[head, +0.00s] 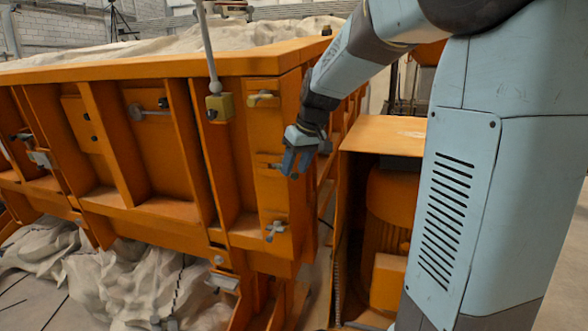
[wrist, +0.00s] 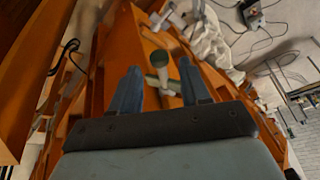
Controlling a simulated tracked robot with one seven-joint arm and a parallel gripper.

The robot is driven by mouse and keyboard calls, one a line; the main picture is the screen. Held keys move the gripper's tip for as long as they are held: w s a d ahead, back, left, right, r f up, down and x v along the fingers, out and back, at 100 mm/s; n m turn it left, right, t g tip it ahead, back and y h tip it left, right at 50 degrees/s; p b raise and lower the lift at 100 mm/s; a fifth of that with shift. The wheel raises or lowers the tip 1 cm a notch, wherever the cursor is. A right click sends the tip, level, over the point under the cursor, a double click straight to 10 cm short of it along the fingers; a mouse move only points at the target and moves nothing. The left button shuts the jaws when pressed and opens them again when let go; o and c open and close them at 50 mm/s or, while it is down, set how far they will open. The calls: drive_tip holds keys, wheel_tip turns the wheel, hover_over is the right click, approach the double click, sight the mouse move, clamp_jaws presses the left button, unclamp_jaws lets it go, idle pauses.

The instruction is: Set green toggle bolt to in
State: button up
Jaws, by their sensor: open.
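My gripper (head: 291,163) is open beside the right end post of the orange sandbed (head: 255,190) in the head view. A small greenish-grey toggle bolt (head: 271,165) sticks out of the post just left of the fingertips, partly hard to make out. In the wrist view the gripper (wrist: 159,70) has its two blue fingers apart. Contact cannot be told. Whether the bolt is in or out is unclear.
An olive-yellow handle (head: 262,97) sits higher on the post and a blue-grey one (head: 276,230) lower. A grey lever (head: 210,60) rises from a yellow block (head: 220,106). An orange machine housing (head: 385,135) stands close at the right.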

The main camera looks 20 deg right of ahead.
drive_tip(key=shift+w+a+f, duration=0.1)
drive_tip(key=shift+w+f, duration=0.1)
drive_tip(key=shift+f, duration=0.35)
drive_tip(key=shift+c, duration=0.4)
clamp_jaws()
